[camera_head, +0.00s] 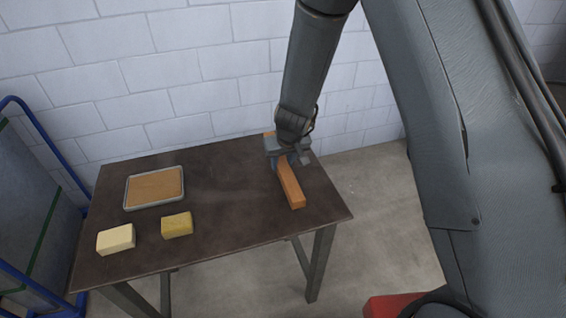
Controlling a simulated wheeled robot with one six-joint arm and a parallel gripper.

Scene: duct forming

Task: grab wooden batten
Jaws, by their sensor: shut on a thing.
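The wooden batten (291,188) is a long orange-brown bar at the right side of the dark table (226,222). Its near end points toward the table's front right edge, and a small bit of its far end shows behind my gripper. My gripper (287,162) reaches down from above and is shut on the batten near its far half. The fingertips are partly hidden by the gripper body. I cannot tell whether the batten rests on the table or is slightly raised.
A grey-rimmed tray (126,199) with a brown surface lies at the table's back left. A cream block (116,240) and a yellow block (177,225) sit in front of it. A white block wall stands behind. A blue-framed cart (38,130) is at the left. The table's middle is clear.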

